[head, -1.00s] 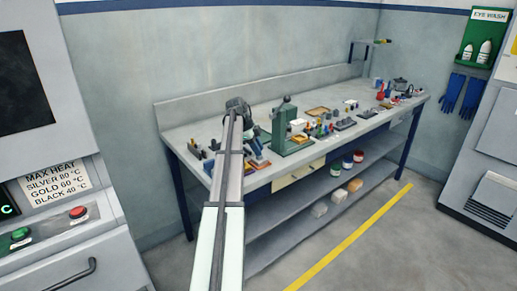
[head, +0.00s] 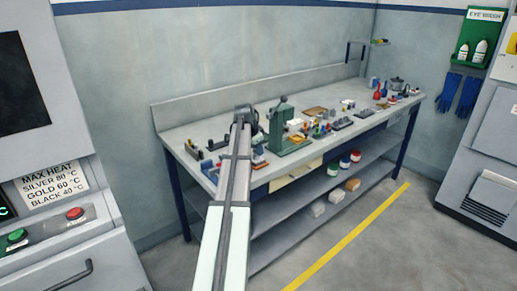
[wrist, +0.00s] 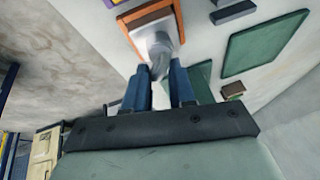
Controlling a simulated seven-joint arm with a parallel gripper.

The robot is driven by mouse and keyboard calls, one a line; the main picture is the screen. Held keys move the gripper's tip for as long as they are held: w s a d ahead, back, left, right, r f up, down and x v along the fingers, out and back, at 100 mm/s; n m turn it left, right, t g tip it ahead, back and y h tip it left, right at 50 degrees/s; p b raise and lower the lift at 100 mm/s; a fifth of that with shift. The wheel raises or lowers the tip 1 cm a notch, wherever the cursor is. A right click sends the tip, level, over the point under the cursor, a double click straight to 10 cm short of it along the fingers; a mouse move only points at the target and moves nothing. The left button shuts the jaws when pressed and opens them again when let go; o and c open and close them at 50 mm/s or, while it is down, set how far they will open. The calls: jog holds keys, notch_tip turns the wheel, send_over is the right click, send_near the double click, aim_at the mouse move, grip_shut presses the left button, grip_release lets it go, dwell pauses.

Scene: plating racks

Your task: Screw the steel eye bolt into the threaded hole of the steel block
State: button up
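In the wrist view, my gripper (wrist: 161,72) has two blue fingers a small gap apart. A grey metal piece, seemingly the steel eye bolt (wrist: 159,68), fills the gap at the fingertips and appears gripped. Just beyond it is a pale grey block (wrist: 153,38), seemingly the steel block, in an orange-brown framed tray (wrist: 127,22). I cannot tell whether bolt and block touch; the threaded hole is not visible. In the head view, the dark wrist end of my arm is over the workbench (head: 190,118), left of the green press; fingers, bolt and block are hidden there.
The green press (head: 281,126) stands close to the right of my wrist. Small dark parts (head: 212,148) lie to its left. In the wrist view, green mats (wrist: 262,42), a dark bar (wrist: 232,12) and a brown box (wrist: 232,90) lie right of the tray.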

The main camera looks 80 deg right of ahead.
jog(key=n, duration=0.1)
jog(key=n+t, duration=0.1)
jog(key=n, duration=0.2)
jog(key=shift+s+d+t+h, duration=0.15)
jog(key=shift+s+t+h, duration=0.15)
jog(key=n, duration=0.2)
jog(key=n+t, duration=0.1)
jog(key=n, duration=0.1)
jog(key=shift+s+d+t, duration=0.15)
jog(key=shift+d+t, duration=0.05)
jog(key=shift+t, duration=0.1)
jog(key=n+t, duration=0.1)
jog(key=n, duration=0.1)
jog(key=n+y, duration=0.1)
jog(key=n, duration=0.1)
jog(key=shift+d+n+t, duration=0.4)
jog(key=n+t+y, duration=0.1)
jog(key=n, duration=0.2)
jog(key=shift+s+d+n, duration=0.1)
jog(key=shift+d+n, duration=0.05)
jog(key=shift+n, duration=0.25)
jog(key=shift+f, duration=0.1)
